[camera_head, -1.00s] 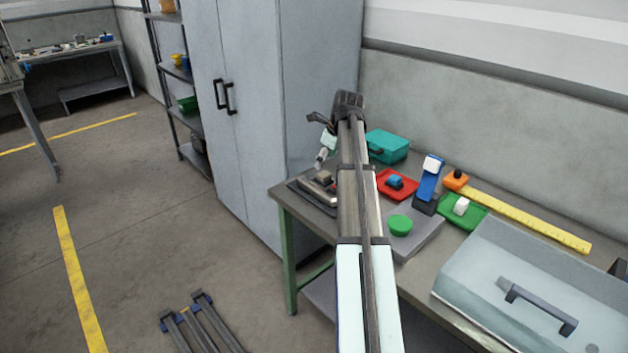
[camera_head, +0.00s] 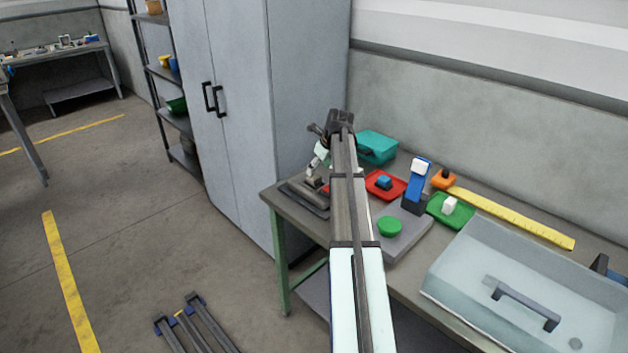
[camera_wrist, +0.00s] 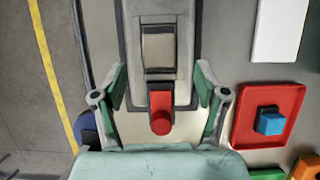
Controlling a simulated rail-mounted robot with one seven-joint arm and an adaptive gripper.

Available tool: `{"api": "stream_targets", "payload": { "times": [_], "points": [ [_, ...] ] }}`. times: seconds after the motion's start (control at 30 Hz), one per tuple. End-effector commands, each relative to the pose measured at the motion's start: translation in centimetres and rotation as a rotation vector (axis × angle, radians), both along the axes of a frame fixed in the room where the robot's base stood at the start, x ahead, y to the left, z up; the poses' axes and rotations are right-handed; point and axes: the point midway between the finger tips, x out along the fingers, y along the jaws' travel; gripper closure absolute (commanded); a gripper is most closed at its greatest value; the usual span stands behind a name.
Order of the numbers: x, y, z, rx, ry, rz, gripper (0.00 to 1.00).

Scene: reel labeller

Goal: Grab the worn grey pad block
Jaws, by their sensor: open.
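A worn grey-beige pad block (camera_wrist: 158,50) sits in a dark-edged slot of a grey device (camera_wrist: 128,20) in the wrist view. A red knob or lever (camera_wrist: 161,115) shows just below the block. My gripper (camera_wrist: 160,82) is open, with its green-lined fingers on either side of the device's lower part, and nothing is held. The block lies a little beyond the fingertips in the picture. In the head view my gripper (camera_head: 317,170) is above the device (camera_head: 306,195) at the table's left end, and my arm hides part of it.
A red tray (camera_head: 373,193) with a blue block and a green tray (camera_head: 465,217) with a white block lie to the right. A blue upright holder (camera_head: 417,182), a teal case (camera_head: 378,146) and a large clear-lidded box (camera_head: 450,270) also occupy the table.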

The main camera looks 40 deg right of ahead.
Motion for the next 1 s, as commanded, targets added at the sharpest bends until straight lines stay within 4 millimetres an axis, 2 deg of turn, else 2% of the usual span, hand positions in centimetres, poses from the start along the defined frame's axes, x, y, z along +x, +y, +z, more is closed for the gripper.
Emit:
{"api": "stream_targets", "payload": {
  "times": [0.27,0.63,0.87,0.9,0.97,1.0],
  "points": [
    [0.5,0.1,-1.0,0.0,0.001,0.001,0.27],
    [2.3,0.4,-4.9,0.0,0.001,0.001,0.27],
    [2.4,0.4,-5.2,0.0,0.0,0.001,0.27],
    [2.4,0.4,-5.2,0.0,0.0,0.001,0.31],
    [2.4,0.4,-5.2,0.0,0.0,0.001,0.52],
    [2.4,0.4,-5.2,0.0,0.0,0.001,0.66]
  ]
}}
